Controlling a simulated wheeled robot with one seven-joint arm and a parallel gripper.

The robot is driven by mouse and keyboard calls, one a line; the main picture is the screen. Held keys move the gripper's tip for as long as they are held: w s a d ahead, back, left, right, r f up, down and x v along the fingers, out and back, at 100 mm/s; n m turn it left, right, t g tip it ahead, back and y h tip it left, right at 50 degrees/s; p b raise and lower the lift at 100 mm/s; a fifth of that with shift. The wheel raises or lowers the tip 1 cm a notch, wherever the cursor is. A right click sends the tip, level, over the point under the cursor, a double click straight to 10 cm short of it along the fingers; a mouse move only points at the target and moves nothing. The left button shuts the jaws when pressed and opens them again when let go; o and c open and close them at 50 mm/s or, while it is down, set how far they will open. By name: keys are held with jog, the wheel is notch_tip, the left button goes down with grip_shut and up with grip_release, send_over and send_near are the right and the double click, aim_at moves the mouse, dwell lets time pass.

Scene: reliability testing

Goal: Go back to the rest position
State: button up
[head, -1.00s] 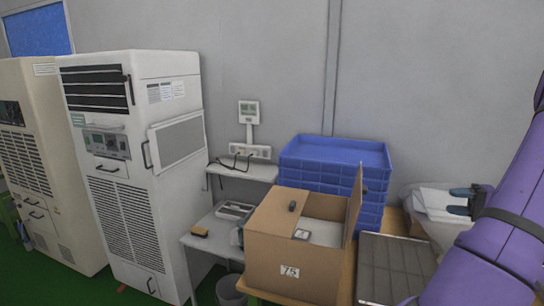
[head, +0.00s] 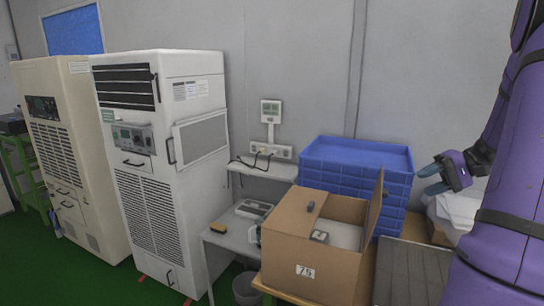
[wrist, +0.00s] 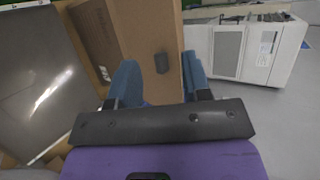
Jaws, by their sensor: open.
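My gripper (head: 424,180) is open and empty, with its blue fingers pointing left in front of the wall. It appears level with the blue crates and to the right of them in the head view. In the wrist view my gripper (wrist: 162,84) shows its two fingers spread apart with nothing held between them. An open cardboard box (head: 308,255) marked 75 stands on a table below and to the left. A small dark object (head: 311,206) rests on the box's flap and also shows beyond my fingers in the wrist view (wrist: 161,63).
Stacked blue crates (head: 357,160) stand behind the box. A grey panel (head: 415,270) lies to the box's right, with white bags (head: 458,212) beyond. A small grey table (head: 236,236) and a tall white cabinet (head: 165,175) stand left. Green floor (head: 100,285) is open at lower left.

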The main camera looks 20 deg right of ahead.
jog(key=w+a+r+n+g+h, duration=0.1)
jog(key=a+r+n+g+h, duration=0.2)
jog(key=a, duration=0.8)
jog(key=a+r+n+g+h, duration=0.1)
jog(key=a+r+g+h, duration=0.2)
jog(key=a, duration=0.7)
jog(key=s+a+r+n+t+h, duration=0.1)
jog(key=s+a+r+t+h, duration=0.1)
jog(key=s+a, duration=0.3)
jog(key=s+a+r+n+t+h, duration=0.2)
jog(key=s+a+t+h, duration=0.1)
jog(key=a, duration=0.5)
jog(key=shift+s+r+t, duration=0.3)
jog(key=shift+s+t, duration=0.2)
jog(key=shift+s, duration=0.65)
